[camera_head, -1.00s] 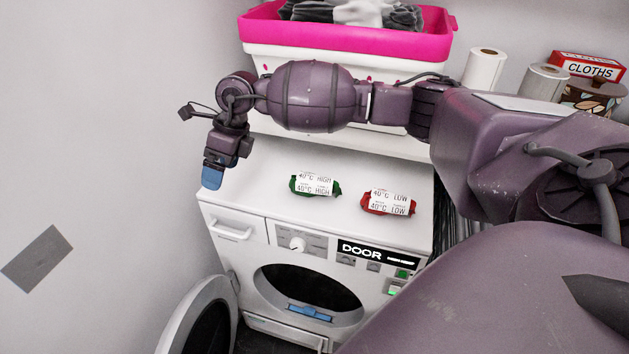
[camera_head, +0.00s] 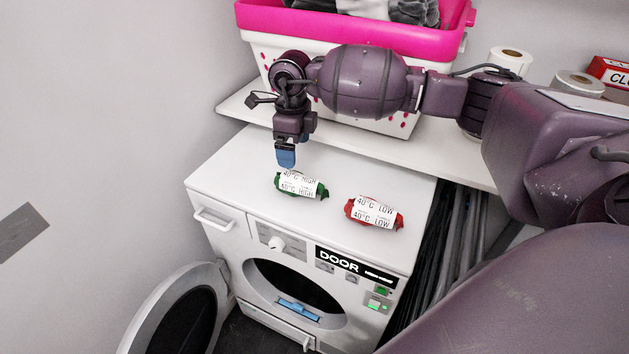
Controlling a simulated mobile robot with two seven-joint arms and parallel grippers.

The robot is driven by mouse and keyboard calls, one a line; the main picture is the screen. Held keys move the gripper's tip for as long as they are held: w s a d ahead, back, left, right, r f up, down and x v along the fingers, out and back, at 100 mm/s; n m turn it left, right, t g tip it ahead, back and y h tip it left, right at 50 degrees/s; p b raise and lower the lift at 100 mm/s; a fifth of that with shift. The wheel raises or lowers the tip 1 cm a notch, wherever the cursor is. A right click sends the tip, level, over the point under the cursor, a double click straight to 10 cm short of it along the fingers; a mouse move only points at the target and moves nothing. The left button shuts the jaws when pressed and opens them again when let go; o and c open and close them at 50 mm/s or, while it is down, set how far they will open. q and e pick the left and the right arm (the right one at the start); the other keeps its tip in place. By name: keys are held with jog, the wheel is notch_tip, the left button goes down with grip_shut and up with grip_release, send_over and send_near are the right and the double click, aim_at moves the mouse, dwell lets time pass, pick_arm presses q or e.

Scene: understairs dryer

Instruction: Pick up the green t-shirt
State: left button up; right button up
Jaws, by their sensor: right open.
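The green rolled t-shirt (camera_head: 301,185) lies on top of the white machine, with a white label band reading "40°C HIGH". My right gripper (camera_head: 286,158) points down just above and behind its left end, with blue fingertips. It is open, and nothing shows between its fingers. A small gap seems to separate the tips from the green bundle, though depth is hard to judge. My left gripper is not in view.
A red bundle (camera_head: 374,213) labelled "40°C LOW" lies to the right on the white machine (camera_head: 215,170). The machine's round door (camera_head: 185,310) stands open. A pink and white basket (camera_head: 262,32) sits on the shelf (camera_head: 440,153) behind. Paper rolls (camera_head: 509,62) stand at the right.

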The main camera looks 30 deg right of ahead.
aim_at(294, 182)
jog(key=shift+d+f, duration=0.15)
jog(key=shift+f, duration=0.05)
jog(key=f, duration=0.7)
jog(key=a+f+b, duration=0.1)
jog(key=f, duration=0.2)
jog(key=shift+s+f, duration=0.1)
jog(key=shift+f, duration=0.1)
jog(key=c, duration=1)
jog(key=shift+c, duration=0.2)
jog(key=shift+r, duration=0.1)
notch_tip(294, 182, up, 20)
jog(key=p, duration=0.1)
jog(key=shift+p, duration=0.35)
